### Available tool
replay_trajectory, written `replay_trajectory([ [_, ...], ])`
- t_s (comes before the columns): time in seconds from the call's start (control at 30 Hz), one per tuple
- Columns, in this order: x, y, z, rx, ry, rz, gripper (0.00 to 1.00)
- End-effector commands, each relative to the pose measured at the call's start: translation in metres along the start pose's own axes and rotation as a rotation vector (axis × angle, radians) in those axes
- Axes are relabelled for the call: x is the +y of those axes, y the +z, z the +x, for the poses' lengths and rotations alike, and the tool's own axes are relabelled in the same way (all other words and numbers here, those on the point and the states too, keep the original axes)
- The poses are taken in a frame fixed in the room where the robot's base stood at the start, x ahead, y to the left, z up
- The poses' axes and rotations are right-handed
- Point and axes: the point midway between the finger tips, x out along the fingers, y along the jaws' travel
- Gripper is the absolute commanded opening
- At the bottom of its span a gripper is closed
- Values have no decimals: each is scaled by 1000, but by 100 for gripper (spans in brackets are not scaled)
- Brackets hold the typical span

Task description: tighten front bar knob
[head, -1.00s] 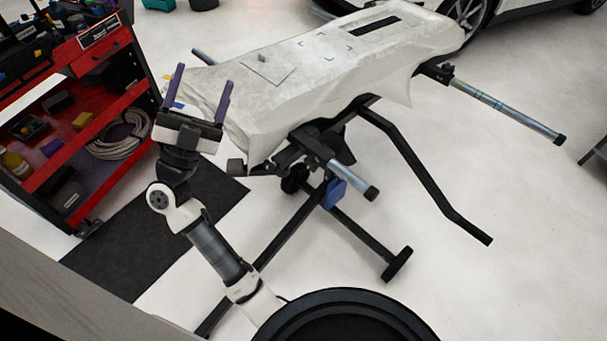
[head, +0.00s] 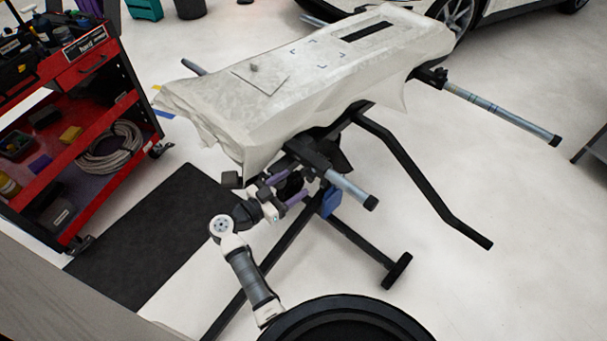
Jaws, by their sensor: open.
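The front bar (head: 350,188) is a grey tube with a black end cap. It sticks out to the lower right from a black clamp (head: 312,155) under the near end of the draped stand. My gripper (head: 297,183) is just below and left of this clamp, with its two purple fingers spread and pointing right toward it. A dark round shape (head: 291,184) shows between the fingers. I cannot tell whether it is the bar's knob or a part behind it, or whether the fingers touch it. No knob can be made out clearly elsewhere on the clamp.
A white sheet (head: 330,70) covers the stand's top. A second bar (head: 500,113) sticks out at the right. Black stand legs (head: 425,185) and a blue part (head: 331,202) are near my gripper. A red tool cart (head: 110,112) stands at the left.

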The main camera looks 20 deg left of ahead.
Motion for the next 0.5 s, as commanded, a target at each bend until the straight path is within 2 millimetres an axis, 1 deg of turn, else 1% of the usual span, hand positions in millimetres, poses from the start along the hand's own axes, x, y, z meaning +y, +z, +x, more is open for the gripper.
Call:
replay_trajectory([
  [0.03,0,-1,11,0,2,-1,65],
  [0.1,0,-1,23,0,2,-1,65],
  [0.2,0,-1,36,1,1,0,65],
  [0.33,-1,-1,47,1,-1,0,65],
  [0.5,0,0,51,1,-1,1,65],
])
